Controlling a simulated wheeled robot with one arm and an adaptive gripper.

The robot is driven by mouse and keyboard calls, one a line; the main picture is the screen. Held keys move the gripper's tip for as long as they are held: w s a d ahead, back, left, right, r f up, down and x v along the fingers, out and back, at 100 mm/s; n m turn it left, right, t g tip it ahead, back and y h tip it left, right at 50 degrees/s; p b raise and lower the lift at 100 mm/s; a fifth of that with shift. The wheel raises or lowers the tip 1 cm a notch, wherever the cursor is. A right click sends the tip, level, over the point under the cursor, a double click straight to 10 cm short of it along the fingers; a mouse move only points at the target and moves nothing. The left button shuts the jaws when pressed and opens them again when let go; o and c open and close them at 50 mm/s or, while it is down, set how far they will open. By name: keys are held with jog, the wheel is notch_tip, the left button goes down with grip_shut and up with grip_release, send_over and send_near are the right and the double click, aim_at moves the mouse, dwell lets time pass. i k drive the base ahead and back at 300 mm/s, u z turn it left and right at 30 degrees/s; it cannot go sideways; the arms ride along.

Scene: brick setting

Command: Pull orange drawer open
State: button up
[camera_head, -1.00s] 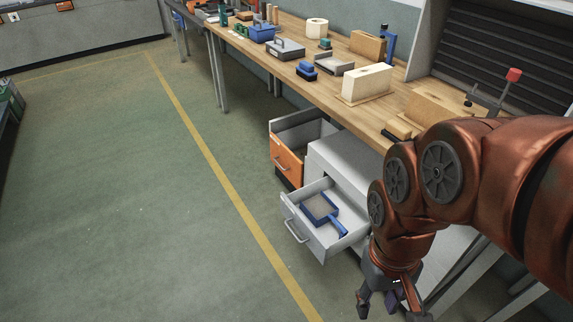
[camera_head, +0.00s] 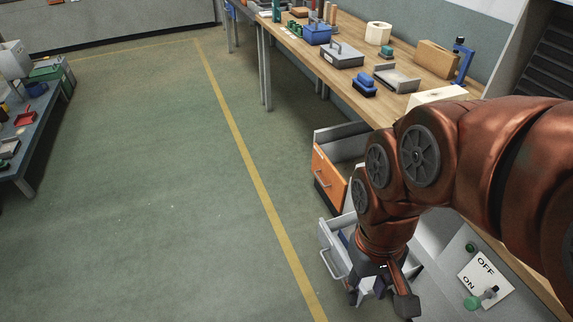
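The orange drawer (camera_head: 328,178) is under the workbench and stands partly out of its cabinet, with its grey inside showing from above. A small handle is on its orange front. My gripper (camera_head: 379,301) is at the bottom of the view, nearer to me than the orange drawer and apart from it. Its fingers are spread and nothing shows between them. My arm hides the right side of the orange drawer's cabinet.
A light grey drawer (camera_head: 326,238) stands open in front of the orange one, partly hidden behind my gripper. The wooden workbench (camera_head: 300,58) runs along the right with tools on it. An ON/OFF panel (camera_head: 485,280) is at lower right.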

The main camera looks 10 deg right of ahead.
aim_at(334, 164)
jog(key=u, duration=0.55)
jog(key=i, duration=2.2)
jog(key=u, duration=0.2)
